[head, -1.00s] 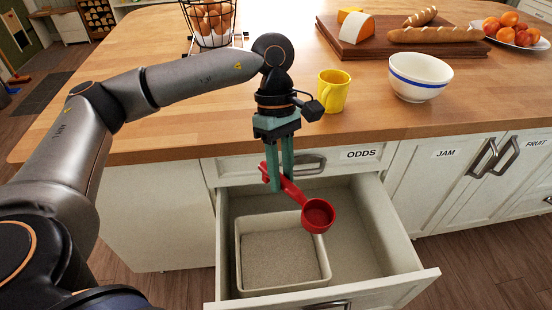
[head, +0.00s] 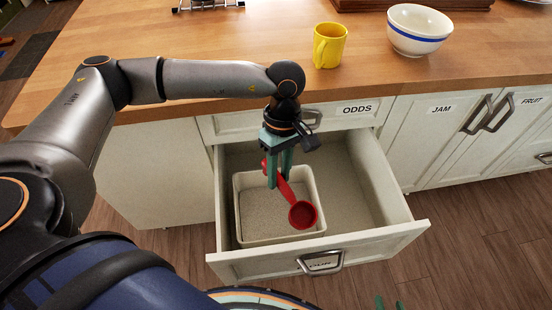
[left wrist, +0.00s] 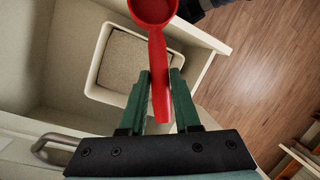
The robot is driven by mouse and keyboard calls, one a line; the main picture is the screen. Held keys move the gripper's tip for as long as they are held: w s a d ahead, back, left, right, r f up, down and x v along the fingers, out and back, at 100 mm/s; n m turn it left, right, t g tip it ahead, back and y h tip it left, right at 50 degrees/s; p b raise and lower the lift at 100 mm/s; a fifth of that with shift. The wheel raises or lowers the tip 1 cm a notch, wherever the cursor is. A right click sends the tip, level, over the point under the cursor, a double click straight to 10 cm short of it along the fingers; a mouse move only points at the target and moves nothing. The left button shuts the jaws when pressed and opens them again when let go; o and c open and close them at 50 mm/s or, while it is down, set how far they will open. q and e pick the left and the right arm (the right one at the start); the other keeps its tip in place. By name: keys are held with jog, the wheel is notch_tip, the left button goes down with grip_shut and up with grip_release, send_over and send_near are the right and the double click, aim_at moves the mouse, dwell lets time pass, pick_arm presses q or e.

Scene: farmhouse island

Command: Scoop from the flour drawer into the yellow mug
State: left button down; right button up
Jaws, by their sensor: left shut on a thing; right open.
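My left gripper (head: 280,182) is shut on the handle of a red scoop (head: 303,214). The scoop's round cup faces up and its inside looks red and empty; it shows at the top of the left wrist view (left wrist: 153,10). The scoop is over the front right part of a cream bin (head: 236,195) of pale flour (head: 256,208), inside the open drawer (head: 408,222). The exact height above the flour is hard to tell. The yellow mug (head: 330,46) stands upright on the counter, behind and right of the gripper. My right gripper (head: 389,303) barely shows at the bottom edge, fingers apart.
A white bowl with a blue stripe (head: 418,30) stands right of the mug on the wooden counter (head: 200,50). The closed ODDS drawer (head: 370,115) is just above the open one. The open drawer is bare right of the bin. A wire rack base (head: 208,4) is at the back.

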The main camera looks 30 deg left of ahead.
aim_at(280, 184)
pick_arm(q)
jog(key=n, duration=0.1)
jog(key=f+n, duration=0.1)
jog(key=n, duration=0.1)
jog(key=shift+s+f+n+t+h, duration=0.1)
jog(key=shift+f+n+t+h, duration=0.2)
jog(key=shift+n, duration=0.1)
jog(key=n, duration=0.1)
jog(key=f+n, duration=0.1)
jog(key=n, duration=0.3)
jog(key=shift+d+f+t+h+p, duration=0.15)
jog(key=shift+f+t+h+p, duration=0.15)
jog(key=shift+t+p, duration=0.1)
jog(key=n, duration=0.2)
jog(key=f+n, duration=0.1)
jog(key=n, duration=0.1)
jog(key=shift+d+f+n+t, duration=0.15)
jog(key=shift+f+n+t, duration=0.05)
jog(key=shift+n+t, duration=0.2)
jog(key=n, duration=0.1)
jog(key=f+n, duration=0.1)
jog(key=n, duration=0.1)
jog(key=shift+d+f+t, duration=0.1)
jog(key=shift+t, duration=0.2)
notch_tip(280, 184, down, 8)
jog(key=d+n+t+y+b, duration=0.1)
jog(key=n, duration=1.4)
jog(key=shift+s+t+b, duration=0.15)
jog(key=shift+t+b, duration=0.25)
